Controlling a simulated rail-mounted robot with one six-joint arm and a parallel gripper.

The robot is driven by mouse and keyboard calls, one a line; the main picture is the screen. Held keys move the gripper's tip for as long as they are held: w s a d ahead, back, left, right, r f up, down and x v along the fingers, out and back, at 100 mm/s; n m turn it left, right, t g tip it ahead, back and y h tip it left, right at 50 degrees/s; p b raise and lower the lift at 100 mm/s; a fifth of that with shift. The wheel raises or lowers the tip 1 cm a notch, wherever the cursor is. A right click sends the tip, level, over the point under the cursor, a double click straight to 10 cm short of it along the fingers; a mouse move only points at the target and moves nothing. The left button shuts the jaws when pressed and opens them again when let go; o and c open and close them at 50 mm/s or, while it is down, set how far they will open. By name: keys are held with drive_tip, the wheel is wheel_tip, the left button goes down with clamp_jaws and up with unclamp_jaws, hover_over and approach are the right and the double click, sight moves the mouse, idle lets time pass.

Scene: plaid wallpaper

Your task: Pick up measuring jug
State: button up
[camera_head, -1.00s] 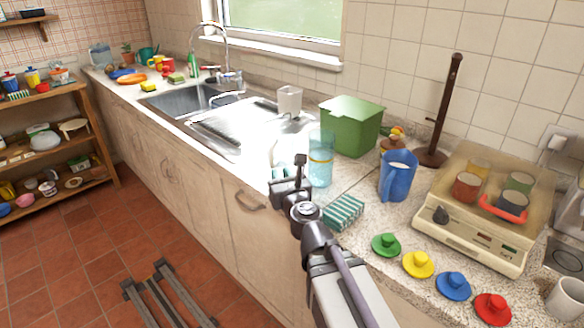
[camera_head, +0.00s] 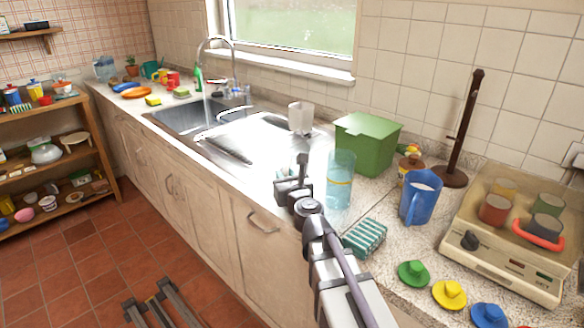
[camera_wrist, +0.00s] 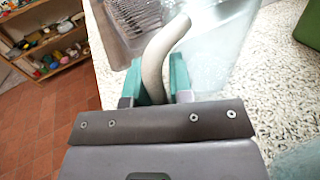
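The measuring jug (camera_wrist: 215,50) is see-through and stands on the counter in the wrist view, with a pale curved handle. The handle runs down between the two green fingers of my gripper (camera_wrist: 158,80) and fills the gap between them, so the fingers look shut on it. The handle's lower end is hidden by my gripper's body. In the head view my gripper (camera_head: 289,174) is over the counter's front edge, left of a blue see-through glass; the jug's clear body is hard to make out there against the bright draining board.
The blue glass (camera_head: 341,180) stands close to the right of my gripper. A striped sponge (camera_head: 365,237), a blue mug (camera_head: 419,197) and a green box (camera_head: 366,145) are further right. The sink (camera_head: 187,116) and draining board (camera_head: 245,137) lie behind and left.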

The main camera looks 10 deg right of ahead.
clamp_jaws()
wheel_tip(320, 180, up, 10)
drive_tip(key=p, duration=1)
